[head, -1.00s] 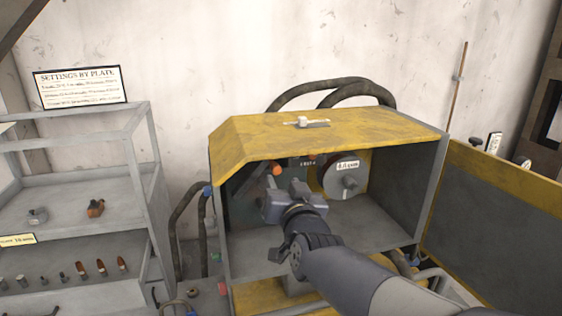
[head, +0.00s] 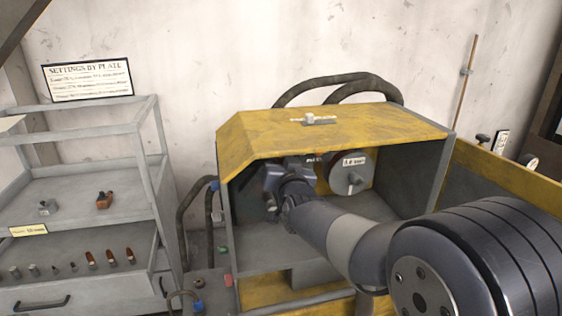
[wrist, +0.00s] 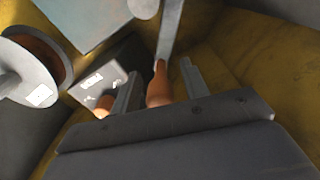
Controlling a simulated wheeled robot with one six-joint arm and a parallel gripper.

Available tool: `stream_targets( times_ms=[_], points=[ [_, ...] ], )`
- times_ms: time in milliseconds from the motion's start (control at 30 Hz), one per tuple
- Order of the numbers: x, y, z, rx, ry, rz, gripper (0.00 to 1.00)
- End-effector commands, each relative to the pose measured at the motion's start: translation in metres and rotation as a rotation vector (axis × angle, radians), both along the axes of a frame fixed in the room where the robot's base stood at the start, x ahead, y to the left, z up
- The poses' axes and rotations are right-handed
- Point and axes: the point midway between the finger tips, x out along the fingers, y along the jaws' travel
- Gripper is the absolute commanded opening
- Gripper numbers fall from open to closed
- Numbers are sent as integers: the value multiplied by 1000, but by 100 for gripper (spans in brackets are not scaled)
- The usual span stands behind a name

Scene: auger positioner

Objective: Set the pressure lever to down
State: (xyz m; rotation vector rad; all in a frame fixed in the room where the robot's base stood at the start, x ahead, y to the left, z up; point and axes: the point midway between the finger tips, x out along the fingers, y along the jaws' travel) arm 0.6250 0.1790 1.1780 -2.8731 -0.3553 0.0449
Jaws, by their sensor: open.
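The lever with an orange grip (wrist: 158,88) and a flat grey arm shows in the wrist view, between the two fingers of my gripper (wrist: 161,68). The fingers stand open on either side of the grip; I cannot tell whether either touches it. In the head view my gripper (head: 277,177) is inside the yellow cabinet (head: 270,140), toward its left side, and hides the lever. A second orange part (wrist: 105,104) shows beside the left finger, near a grey plate with white markings (wrist: 97,86).
A labelled spool (head: 347,174) is mounted at the cabinet's back, right of my gripper. The cabinet's roof and side walls surround my gripper; its floor (head: 395,208) looks clear. A grey shelf (head: 75,183) with small parts stands left. Hoses (head: 340,88) loop behind the cabinet.

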Motion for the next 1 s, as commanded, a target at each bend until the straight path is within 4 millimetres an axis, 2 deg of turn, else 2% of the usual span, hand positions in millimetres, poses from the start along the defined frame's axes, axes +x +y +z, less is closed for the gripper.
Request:
stream_targets(
  times_ms=[133, 667, 1000],
  points=[
    [0, 0, 0, 0, 0, 0, 43],
    [0, 0, 0, 0, 0, 0, 0],
    [0, 0, 0, 2, 0, 0, 0]
  ],
)
